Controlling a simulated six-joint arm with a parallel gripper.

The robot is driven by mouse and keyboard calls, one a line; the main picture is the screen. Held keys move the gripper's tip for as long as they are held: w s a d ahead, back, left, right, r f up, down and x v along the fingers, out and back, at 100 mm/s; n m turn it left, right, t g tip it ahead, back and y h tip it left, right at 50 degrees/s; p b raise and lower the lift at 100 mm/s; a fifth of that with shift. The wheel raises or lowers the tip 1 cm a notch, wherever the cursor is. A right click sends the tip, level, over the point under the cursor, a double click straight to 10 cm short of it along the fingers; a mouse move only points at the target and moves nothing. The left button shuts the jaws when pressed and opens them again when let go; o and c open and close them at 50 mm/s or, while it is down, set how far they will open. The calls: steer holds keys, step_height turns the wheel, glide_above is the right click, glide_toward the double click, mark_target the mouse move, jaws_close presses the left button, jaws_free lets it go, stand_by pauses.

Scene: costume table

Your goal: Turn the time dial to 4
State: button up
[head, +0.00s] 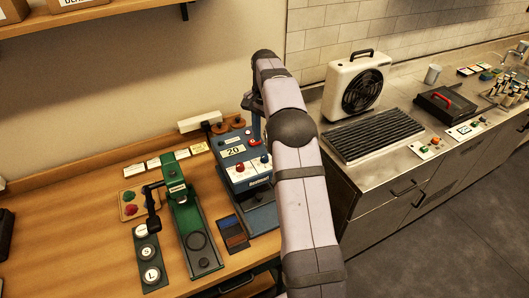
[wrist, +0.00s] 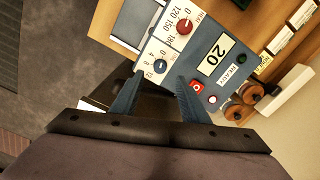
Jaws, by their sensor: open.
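The time dial (wrist: 160,66) is a small blue knob on a white panel of a blue press, with printed numbers beside it. Its pointer setting is too small to read. In the head view the time dial (head: 265,160) shows near the right edge of the panel. My gripper (wrist: 159,76) is open and empty, its two fingers apart on either side of the dial in the wrist view. I cannot tell whether they reach its height. In the head view my arm hides most of the gripper.
A red heat knob (wrist: 184,27) sits beside the dial. A green press (head: 185,205) stands left. A white fan (head: 357,85) stands on the right counter.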

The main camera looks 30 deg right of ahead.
steer(key=shift+f+p, duration=1.55)
steer(key=shift+f, duration=1.95)
jaws_close()
